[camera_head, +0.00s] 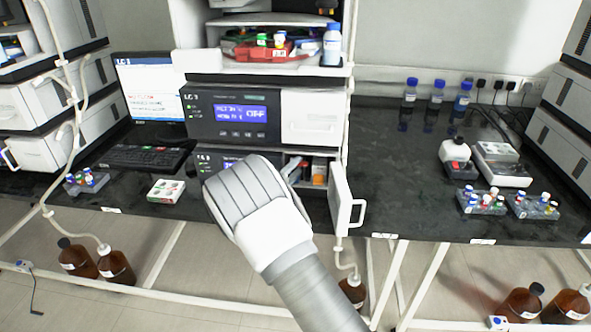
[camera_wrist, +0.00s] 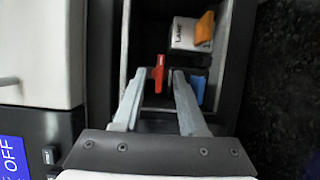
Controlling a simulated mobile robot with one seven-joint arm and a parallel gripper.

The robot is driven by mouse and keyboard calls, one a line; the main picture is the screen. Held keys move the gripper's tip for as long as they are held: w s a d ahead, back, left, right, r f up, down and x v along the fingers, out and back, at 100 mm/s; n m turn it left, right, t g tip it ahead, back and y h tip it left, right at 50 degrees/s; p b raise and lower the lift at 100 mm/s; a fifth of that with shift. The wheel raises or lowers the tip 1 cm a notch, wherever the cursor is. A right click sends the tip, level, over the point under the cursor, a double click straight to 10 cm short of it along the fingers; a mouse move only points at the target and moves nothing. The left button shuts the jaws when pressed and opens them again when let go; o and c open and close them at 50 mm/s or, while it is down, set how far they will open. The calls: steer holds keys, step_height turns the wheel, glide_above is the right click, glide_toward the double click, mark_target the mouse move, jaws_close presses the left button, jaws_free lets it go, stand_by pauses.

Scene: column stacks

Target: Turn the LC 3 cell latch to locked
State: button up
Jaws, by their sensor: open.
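The LC 3 stack (camera_head: 200,118) has its lower compartment open, with the white door (camera_head: 343,200) swung outward. Inside, the wrist view shows a red lever (camera_wrist: 159,73), an orange lever (camera_wrist: 204,28) on a white block lettered LAMP, and a blue part (camera_wrist: 198,88). No cell label is readable, so I cannot tell for certain which one is the cell latch. My gripper (camera_wrist: 159,80) is open inside the compartment, its fingers on either side of the red lever with visible gaps. The red lever points along the fingers. In the head view, my gripper (camera_head: 295,165) partly hides the compartment.
The compartment wall (camera_wrist: 124,55) is close beside the left finger. The open door's handle (camera_head: 357,212) sticks out to the right of my arm.

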steer(key=shift+w+d, duration=0.1)
steer(key=shift+w, duration=0.15)
jaws_close()
